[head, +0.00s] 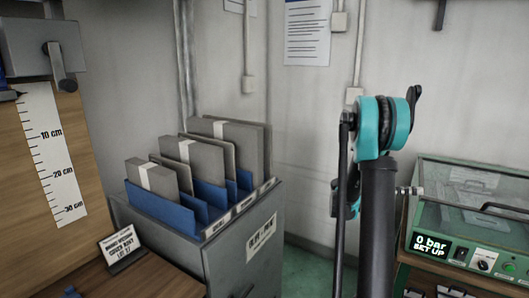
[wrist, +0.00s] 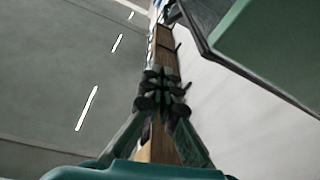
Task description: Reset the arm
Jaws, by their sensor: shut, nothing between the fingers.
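My gripper (wrist: 162,92) shows in the wrist view with its dark fingertips together and nothing between them. It appears in front of a narrow brown strip, apparently wood, and I cannot tell how far off that is. In the head view my arm (head: 379,215) stands upright right of the middle, a dark link topped by a teal joint, with a thinner dark part beside it. My gripper cannot be made out in the head view.
A grey cabinet (head: 246,262) with a blue rack (head: 160,209) of grey panels stands left of my arm. A glass-lidded green case (head: 468,185) with a display reading "0 bar SET UP" is at right. A wooden board with a scale (head: 51,160) is at far left.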

